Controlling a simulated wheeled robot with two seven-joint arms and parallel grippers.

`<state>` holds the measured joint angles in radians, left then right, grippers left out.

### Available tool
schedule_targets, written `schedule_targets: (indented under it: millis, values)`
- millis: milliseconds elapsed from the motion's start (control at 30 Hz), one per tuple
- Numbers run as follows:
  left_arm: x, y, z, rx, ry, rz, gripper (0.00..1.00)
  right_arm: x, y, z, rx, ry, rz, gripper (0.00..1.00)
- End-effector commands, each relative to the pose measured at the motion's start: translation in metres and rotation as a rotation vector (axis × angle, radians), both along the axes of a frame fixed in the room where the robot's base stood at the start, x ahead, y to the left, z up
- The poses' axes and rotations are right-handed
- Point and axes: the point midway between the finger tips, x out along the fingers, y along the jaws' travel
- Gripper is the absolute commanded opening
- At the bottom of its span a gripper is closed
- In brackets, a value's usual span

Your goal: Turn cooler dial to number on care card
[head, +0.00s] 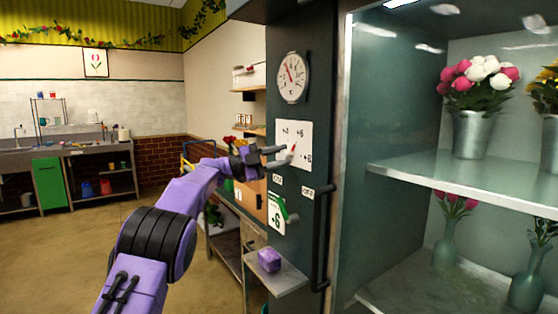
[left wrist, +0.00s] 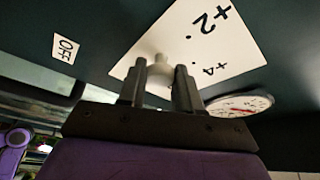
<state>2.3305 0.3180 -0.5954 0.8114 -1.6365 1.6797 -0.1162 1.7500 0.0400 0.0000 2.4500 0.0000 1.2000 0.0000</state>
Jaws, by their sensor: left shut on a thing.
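The cooler dial is a white square plate (head: 303,167) on the dark cooler wall, with numbers including +4, +6 and +8 around a pale knob. A small red pointer mark shows by the knob; its exact setting is hard to read. My left gripper (head: 276,156) is at the dial. My right gripper is out of view.
A round gauge (head: 292,77) with a red needle is above the dial. Small labels (head: 308,191) and a dark vertical handle (head: 320,240) are below right. A purple block (head: 269,260) sits on a small shelf (head: 284,281). Flower vases (head: 474,135) stand in the cooler.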

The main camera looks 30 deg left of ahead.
Motion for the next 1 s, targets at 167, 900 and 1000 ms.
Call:
schedule_targets:
  millis: [167,900,1000]
  values:
    - [0.0,0.0,-0.001,0.013,-0.003,0.001,0.03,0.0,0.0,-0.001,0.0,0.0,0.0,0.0]
    - [-0.004,0.004,-0.003,0.011,-0.005,0.003,0.59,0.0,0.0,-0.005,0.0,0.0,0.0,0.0]
    - [-0.016,0.016,-0.009,0.012,-0.005,0.004,0.59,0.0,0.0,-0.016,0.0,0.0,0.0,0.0]
